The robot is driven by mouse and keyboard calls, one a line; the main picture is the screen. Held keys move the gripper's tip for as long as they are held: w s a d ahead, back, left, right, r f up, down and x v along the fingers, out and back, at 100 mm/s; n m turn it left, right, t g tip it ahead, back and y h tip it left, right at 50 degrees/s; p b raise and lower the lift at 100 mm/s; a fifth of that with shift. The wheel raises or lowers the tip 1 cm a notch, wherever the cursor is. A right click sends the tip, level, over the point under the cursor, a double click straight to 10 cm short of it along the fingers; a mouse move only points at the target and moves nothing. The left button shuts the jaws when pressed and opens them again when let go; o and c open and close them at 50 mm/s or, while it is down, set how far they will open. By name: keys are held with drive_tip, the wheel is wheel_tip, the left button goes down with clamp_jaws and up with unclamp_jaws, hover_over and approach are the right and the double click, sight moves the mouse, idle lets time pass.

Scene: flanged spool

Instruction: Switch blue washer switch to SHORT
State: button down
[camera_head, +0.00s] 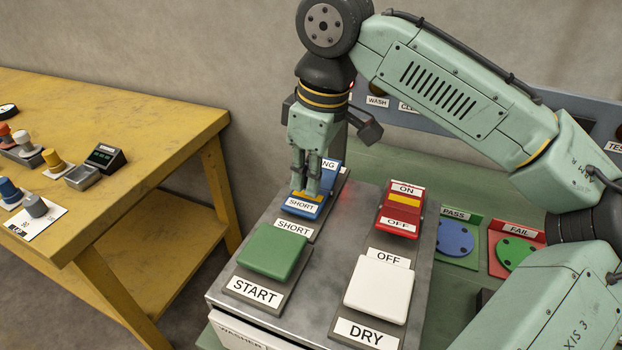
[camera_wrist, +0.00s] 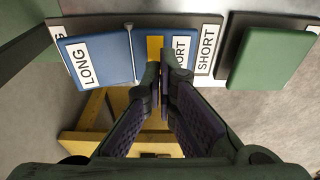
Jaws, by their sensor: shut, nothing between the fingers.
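The blue washer switch (camera_head: 318,211) is a rocker on the grey metal washer panel, with a LONG end at the back and a SHORT end at the front. A yellow band crosses its SHORT half. My gripper (camera_head: 307,194) points down over that half, fingers together and empty, with the tips at the yellow band. In the wrist view the fingertips (camera_wrist: 164,68) cover part of the blue switch (camera_wrist: 112,52), between the yellow band and the SHORT label. I cannot tell whether they touch it. They partly hide the switch, and its exact tilt is unclear.
A green START button (camera_head: 273,250) stands in front of the switch. A red ON/OFF switch (camera_head: 400,221) and a white DRY button (camera_head: 379,288) are to the right. A yellow table (camera_head: 150,120) with small parts stands left. PASS (camera_head: 455,238) and FAIL (camera_head: 514,252) pads lie right.

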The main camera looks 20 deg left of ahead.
sight(308, 198)
drive_tip(key=shift+r+p, duration=1.65)
drive_tip(key=shift+r, duration=1.45)
